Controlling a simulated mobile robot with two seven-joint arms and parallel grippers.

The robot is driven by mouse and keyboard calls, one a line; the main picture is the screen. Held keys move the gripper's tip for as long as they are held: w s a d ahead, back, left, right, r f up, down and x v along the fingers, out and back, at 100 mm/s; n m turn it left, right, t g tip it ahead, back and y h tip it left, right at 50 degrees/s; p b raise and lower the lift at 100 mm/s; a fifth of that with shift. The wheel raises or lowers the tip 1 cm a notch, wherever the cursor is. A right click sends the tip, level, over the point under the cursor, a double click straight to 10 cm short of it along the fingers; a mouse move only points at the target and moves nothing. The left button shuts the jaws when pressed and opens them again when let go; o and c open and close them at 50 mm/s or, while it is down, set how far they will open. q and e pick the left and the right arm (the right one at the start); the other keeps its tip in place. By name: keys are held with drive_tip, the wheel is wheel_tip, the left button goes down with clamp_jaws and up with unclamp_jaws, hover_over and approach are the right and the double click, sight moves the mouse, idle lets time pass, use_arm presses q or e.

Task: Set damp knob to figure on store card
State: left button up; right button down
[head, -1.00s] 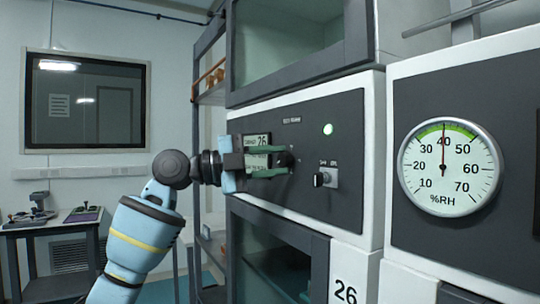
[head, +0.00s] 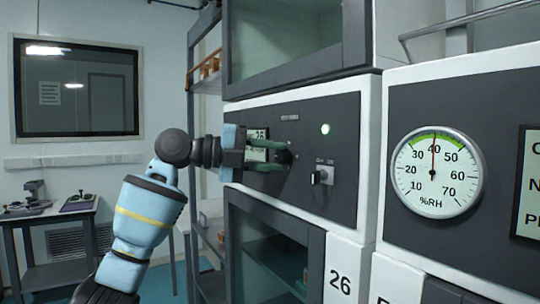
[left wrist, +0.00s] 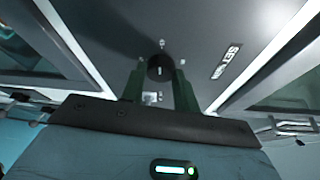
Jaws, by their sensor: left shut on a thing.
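The dark round knob (head: 285,157) is on the dark control panel of cabinet 26, and it also shows in the left wrist view (left wrist: 160,67). My left gripper (head: 281,156) is shut on it, with one green finger on each side; the fingers (left wrist: 160,78) show in the left wrist view. A card (head: 530,185) at the right edge is cut off, with only a few letters showing. My right gripper is not in view.
A round %RH gauge (head: 437,172) has its needle near 40. A small switch (head: 321,175) sits right of the knob, below a lit round lamp (head: 325,129). Glass-fronted chambers lie above and below the panel. A side table (head: 50,215) stands at far left.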

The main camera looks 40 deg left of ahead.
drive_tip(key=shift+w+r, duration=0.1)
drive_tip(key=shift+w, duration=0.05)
use_arm(q)
drive_tip(key=o, duration=1)
drive_tip(key=shift+c, duration=0.2)
drive_tip(key=shift+s+a, duration=0.3)
drive_tip(key=shift+a, duration=0.05)
drive_tip(key=b+v, duration=0.1)
drive_tip(key=v, duration=0.6)
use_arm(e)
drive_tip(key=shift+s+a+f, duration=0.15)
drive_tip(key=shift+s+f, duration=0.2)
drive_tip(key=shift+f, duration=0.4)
